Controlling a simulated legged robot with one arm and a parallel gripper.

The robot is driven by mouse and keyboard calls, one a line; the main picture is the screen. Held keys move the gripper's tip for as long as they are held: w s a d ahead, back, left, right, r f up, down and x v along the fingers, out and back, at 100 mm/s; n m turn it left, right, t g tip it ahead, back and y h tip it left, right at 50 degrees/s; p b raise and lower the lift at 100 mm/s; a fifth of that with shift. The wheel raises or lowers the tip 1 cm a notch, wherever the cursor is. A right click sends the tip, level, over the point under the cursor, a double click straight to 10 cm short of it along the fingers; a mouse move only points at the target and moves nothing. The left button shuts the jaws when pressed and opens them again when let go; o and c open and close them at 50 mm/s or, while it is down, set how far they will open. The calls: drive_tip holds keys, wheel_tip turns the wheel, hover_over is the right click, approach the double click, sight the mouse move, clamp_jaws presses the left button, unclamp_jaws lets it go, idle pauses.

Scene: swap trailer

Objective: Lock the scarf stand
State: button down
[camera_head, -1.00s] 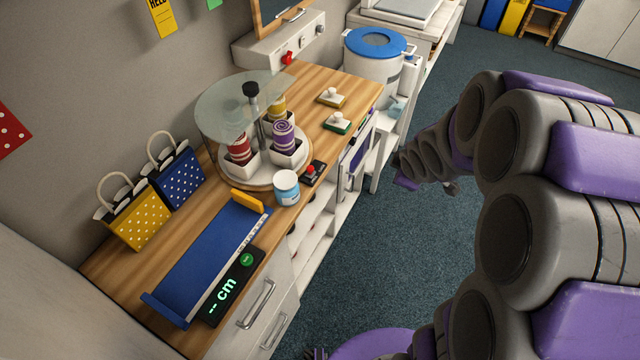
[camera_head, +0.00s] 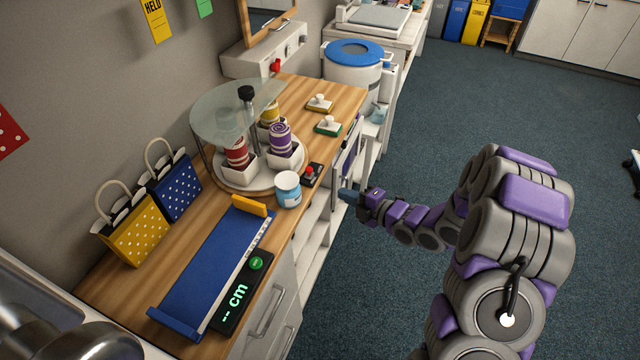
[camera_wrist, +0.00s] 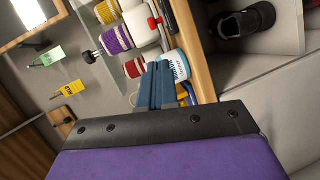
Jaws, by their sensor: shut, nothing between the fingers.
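A small black box with a red knob (camera_head: 311,173) sits on the counter at the right of the base. My gripper (camera_head: 347,194) is shut and empty, off the counter's front edge and to the right of that box. In the wrist view its blue fingers (camera_wrist: 157,86) point toward the stand.
A white tin (camera_head: 288,190) stands in front of the stand. A blue measuring board (camera_head: 212,270) with a "-- cm" display lies nearer. Two dotted bags (camera_head: 133,228) stand along the wall. Two small knobbed plates (camera_head: 320,103) lie behind. Open floor (camera_head: 420,150) is at the right.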

sight(309, 172)
drive_tip(key=shift+n+y, duration=0.3)
drive_tip(key=shift+y, duration=0.3)
drive_tip(key=p+x, duration=0.2)
drive_tip(key=x, duration=0.9)
drive_tip(key=shift+w+a+f+p, duration=0.1)
drive_tip(key=shift+w+f+p, duration=0.1)
drive_tip(key=shift+w+p, duration=0.15)
drive_tip(key=shift+w+f, duration=0.15)
drive_tip(key=shift+w, duration=0.55)
